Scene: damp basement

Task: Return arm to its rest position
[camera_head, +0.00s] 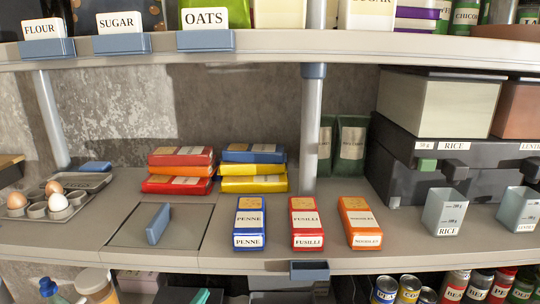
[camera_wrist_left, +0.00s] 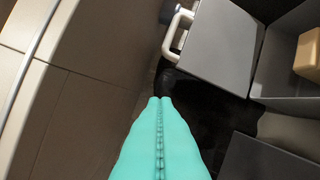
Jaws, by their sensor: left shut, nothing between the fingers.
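My left gripper (camera_wrist_left: 160,101) shows in the left wrist view as two long teal fingers pressed together along a dark seam. Nothing is between them. The fingertips point at a dark gap beside a grey box (camera_wrist_left: 215,45) with a white handle (camera_wrist_left: 176,30), with no clear contact. In the head view, a small teal shape shows at the bottom edge, left of centre; I cannot tell whether it is my gripper. My right gripper is not in view.
In the head view, a shelf (camera_head: 270,205) holds penne (camera_head: 250,220), fusilli (camera_head: 306,222) and noodles (camera_head: 360,220) packs, an egg tray (camera_head: 40,208) and grey rice bins (camera_head: 445,155). Cans (camera_head: 408,290) stand below. In the wrist view, a tan block (camera_wrist_left: 308,55) sits in a grey compartment at right.

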